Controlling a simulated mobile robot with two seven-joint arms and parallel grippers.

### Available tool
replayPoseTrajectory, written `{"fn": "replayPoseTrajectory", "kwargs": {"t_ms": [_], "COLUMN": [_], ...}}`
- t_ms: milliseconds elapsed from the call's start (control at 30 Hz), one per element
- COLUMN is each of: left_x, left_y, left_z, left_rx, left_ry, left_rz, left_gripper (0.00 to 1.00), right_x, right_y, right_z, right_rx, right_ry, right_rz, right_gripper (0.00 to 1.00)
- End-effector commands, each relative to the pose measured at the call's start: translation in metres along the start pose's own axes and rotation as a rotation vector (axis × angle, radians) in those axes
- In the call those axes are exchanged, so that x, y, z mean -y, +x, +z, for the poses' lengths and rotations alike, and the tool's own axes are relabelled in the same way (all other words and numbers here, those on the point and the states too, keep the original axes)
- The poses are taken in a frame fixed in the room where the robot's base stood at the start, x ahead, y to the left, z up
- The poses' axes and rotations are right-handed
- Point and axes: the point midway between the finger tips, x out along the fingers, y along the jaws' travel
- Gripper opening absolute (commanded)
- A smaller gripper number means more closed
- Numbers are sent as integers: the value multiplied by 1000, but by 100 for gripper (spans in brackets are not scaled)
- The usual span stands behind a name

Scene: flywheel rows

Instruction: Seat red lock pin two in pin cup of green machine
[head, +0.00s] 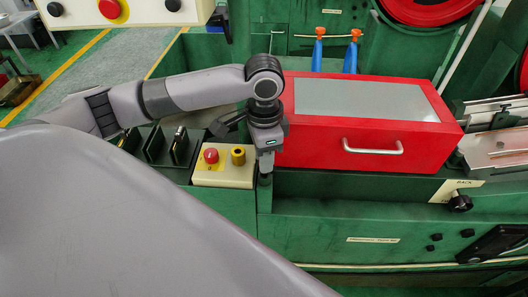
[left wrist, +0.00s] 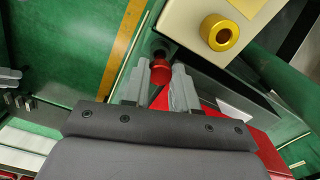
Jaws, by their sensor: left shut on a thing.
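My left gripper (head: 265,160) points straight down at the front left corner of the red drawer box on the green machine (head: 345,215). In the left wrist view its two fingers (left wrist: 157,88) are shut on a red lock pin (left wrist: 160,72), whose round red head shows between the tips. A dark round part shows just beyond the red head; I cannot tell whether it is the pin cup or part of the pin. In the head view the gripper hides the red pin. My right gripper is not in view.
A cream panel with a red button (head: 211,156) and a brass knob (head: 238,155) is close left of the gripper. The red drawer box (head: 350,150) with a metal handle is close on the right. Two blue-handled tools (head: 318,50) stand behind.

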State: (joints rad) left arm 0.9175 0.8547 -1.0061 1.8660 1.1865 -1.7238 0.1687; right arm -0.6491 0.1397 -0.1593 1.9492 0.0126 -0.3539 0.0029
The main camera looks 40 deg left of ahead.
Motion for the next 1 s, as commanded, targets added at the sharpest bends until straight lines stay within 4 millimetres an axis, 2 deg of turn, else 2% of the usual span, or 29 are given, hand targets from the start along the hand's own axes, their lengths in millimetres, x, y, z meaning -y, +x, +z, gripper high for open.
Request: {"fn": "replayPoseTrajectory", "kwargs": {"t_ms": [1000], "left_x": [0], "left_y": [26], "left_z": [0], "left_rx": [0], "left_ry": [1], "left_rz": [0], "left_gripper": [0], "right_x": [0], "right_y": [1], "right_z": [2], "right_rx": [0], "right_ry": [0], "right_rz": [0], "right_gripper": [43]}}
